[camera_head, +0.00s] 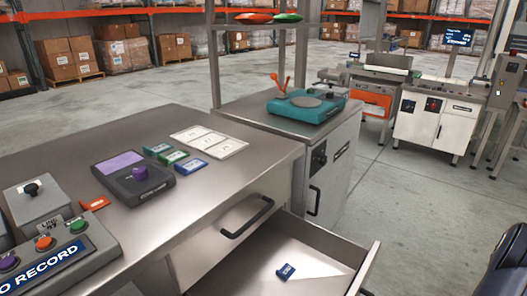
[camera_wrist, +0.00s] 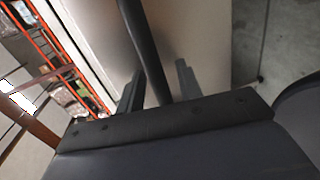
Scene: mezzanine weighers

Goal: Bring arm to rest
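My gripper (camera_wrist: 158,92) shows in the wrist view with its two dark fingers apart. A dark round bar (camera_wrist: 143,40), which looks like a handle, passes between the fingers with a gap on each side. A pale flat surface (camera_wrist: 190,35) lies behind the bar. In the head view the gripper itself is not clearly seen; a dark rounded part of my arm (camera_head: 505,265) shows at the lower right edge. An open drawer (camera_head: 331,244) sticks out of the steel counter, with a small blue block (camera_head: 286,271) lying inside. The drawer's front outer side is mostly hidden.
The steel counter (camera_head: 130,120) bears a purple-topped scale (camera_head: 122,162), small coloured tags, a white card tray (camera_head: 208,141) and a button panel (camera_head: 62,250). A closed drawer's handle (camera_head: 247,217) juts out. A teal scale (camera_head: 305,106) stands behind. Floor at right (camera_head: 430,200) is clear.

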